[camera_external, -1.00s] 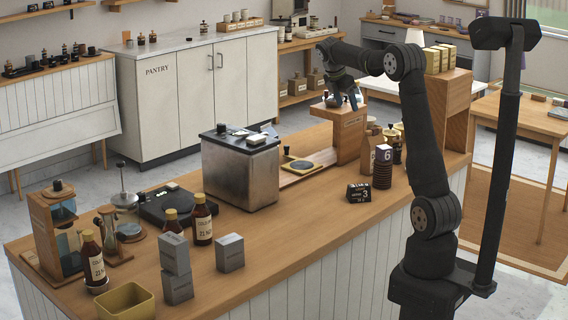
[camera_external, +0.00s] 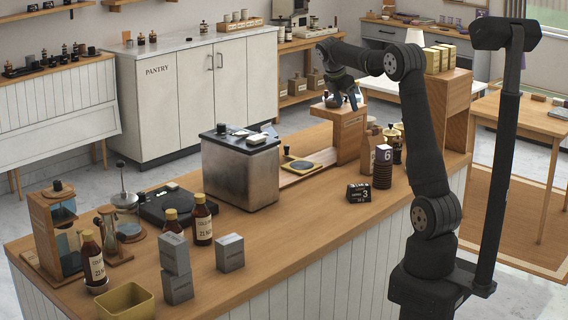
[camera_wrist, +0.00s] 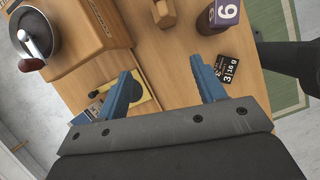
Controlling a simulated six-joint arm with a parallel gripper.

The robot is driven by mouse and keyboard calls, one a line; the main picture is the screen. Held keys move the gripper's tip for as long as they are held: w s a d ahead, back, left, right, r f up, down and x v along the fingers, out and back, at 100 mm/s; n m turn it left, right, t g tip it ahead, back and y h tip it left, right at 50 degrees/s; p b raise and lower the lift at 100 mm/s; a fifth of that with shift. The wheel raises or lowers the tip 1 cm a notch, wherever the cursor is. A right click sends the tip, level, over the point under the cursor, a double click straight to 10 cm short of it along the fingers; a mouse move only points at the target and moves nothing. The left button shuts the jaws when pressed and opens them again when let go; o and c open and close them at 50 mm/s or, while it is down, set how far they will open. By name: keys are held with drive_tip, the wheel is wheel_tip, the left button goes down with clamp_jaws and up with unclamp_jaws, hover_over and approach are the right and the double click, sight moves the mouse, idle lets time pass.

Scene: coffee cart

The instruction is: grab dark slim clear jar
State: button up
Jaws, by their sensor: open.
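My gripper (camera_external: 346,100) is open and empty, high over the far end of the wooden counter (camera_external: 300,235), in front of or above a wooden stand. Its two blue fingers are spread wide in the wrist view (camera_wrist: 168,90), with nothing between them but counter below. I cannot pick out the dark slim clear jar with certainty. Small dark jars (camera_external: 397,152) stand close together at the counter's far right, partly hidden by my arm and a ribbed dark cylinder. They are too small to tell apart.
A ribbed dark cylinder (camera_external: 382,175) carries a block marked 6, near a dark card (camera_external: 358,193) marked 3. A metal bin (camera_external: 240,172) stands mid-counter. Bottles and boxes crowd the left; the front middle is clear.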

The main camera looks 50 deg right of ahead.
idle(0.3)
drive_tip(key=s+d+f+m, duration=0.1)
drive_tip(key=d+m, duration=0.2)
drive_tip(key=m, duration=0.1)
drive_tip(key=s+d+f+m+t, duration=0.1)
drive_tip(key=d+m, duration=0.3)
drive_tip(key=s+d+f+m+y, duration=0.1)
drive_tip(key=d+m, duration=0.2)
drive_tip(key=m, duration=0.1)
drive_tip(key=shift+s+d+f+t, duration=0.3)
drive_tip(key=shift+s, duration=0.05)
drive_tip(key=s+d+f+m+t, duration=0.25)
drive_tip(key=s+d+m, duration=0.35)
drive_tip(key=d+m, duration=0.65)
drive_tip(key=m, duration=0.2)
approach(397, 146)
drive_tip(key=shift+g, duration=0.25)
drive_tip(key=d+f, duration=0.1)
drive_tip(key=w+d+f, duration=0.1)
drive_tip(key=f, duration=0.1)
drive_tip(key=w+d+f, duration=0.1)
drive_tip(key=f, duration=0.1)
drive_tip(key=shift+d, duration=0.25)
drive_tip(key=shift+w+x, duration=0.15)
drive_tip(key=shift+x, duration=1.2)
drive_tip(key=shift+w+x, duration=0.15)
drive_tip(key=shift+x, duration=1.2)
clamp_jaws()
